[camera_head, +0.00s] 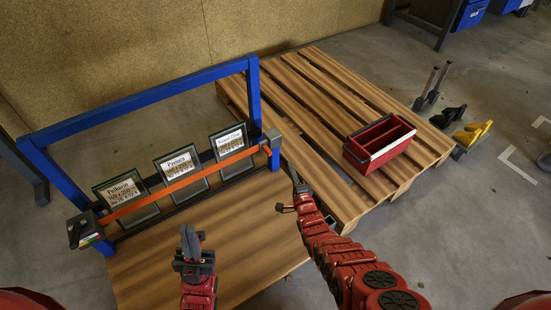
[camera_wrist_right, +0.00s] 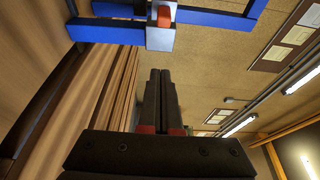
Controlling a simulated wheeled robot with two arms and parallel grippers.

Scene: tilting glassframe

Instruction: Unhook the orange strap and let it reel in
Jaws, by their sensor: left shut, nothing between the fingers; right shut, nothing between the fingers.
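The orange strap (camera_head: 185,183) runs taut across the front of the blue frame (camera_head: 140,102), from a dark reel box (camera_head: 83,230) at the left post to a grey catch block (camera_head: 271,142) at the right post. Three labelled glass panes (camera_head: 181,172) stand behind it. My right gripper (camera_head: 293,172) is shut and empty, just right of and below the catch block. In the right wrist view, the catch block (camera_wrist_right: 160,39) with an orange end piece (camera_wrist_right: 164,17) lies beyond the shut fingers (camera_wrist_right: 161,88). My left gripper (camera_head: 189,240) is shut and empty, in front of the strap's left half.
The frame stands on a wooden board (camera_head: 215,250). A slatted pallet (camera_head: 330,100) lies to the right, bearing a red open box (camera_head: 380,145). Black and yellow parts (camera_head: 471,134) stand on the floor beyond it. A tan wall (camera_head: 130,35) rises behind.

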